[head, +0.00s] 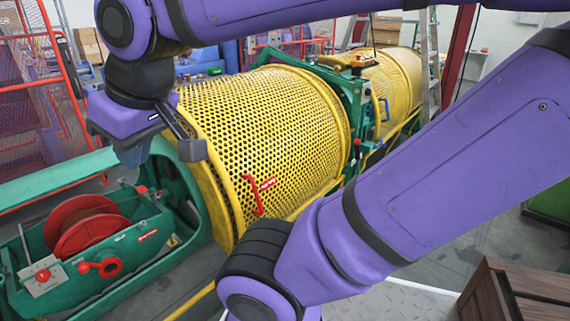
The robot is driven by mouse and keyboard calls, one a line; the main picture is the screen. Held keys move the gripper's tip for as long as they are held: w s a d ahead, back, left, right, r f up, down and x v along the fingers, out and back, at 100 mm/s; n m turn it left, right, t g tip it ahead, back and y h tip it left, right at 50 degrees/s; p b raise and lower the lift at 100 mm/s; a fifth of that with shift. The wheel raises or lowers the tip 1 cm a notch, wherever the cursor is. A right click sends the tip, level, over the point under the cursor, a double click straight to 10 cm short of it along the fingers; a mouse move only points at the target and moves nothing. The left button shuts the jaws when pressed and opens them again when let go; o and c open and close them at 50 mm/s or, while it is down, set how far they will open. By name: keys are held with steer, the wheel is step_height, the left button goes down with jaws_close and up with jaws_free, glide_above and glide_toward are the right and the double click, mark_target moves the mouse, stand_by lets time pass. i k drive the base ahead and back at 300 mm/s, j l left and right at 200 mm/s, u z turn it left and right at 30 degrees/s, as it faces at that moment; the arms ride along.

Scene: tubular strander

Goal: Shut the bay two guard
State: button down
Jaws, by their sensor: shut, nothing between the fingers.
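A large yellow perforated guard (285,125) curves over the near bay of the strander, with a red handle (257,198) and a small red label low on its front. A second yellow guard (385,75) covers a bay farther back, beyond a green frame. I cannot read which guard is bay two, and my arm hides part of the near guard's lower right edge. My gripper (190,150) is shut and empty at the upper left, in front of the near guard's left end. It is up and left of the red handle, apart from it.
A wooden crate (515,295) is at the lower right. A red mesh fence (35,90) and a ladder (428,60) stand behind.

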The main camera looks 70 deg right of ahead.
mark_target(215, 156)
steer(key=z, duration=2.2)
steer(key=i+j+u, duration=0.1)
steer(key=u, duration=0.2)
steer(key=j, duration=0.1)
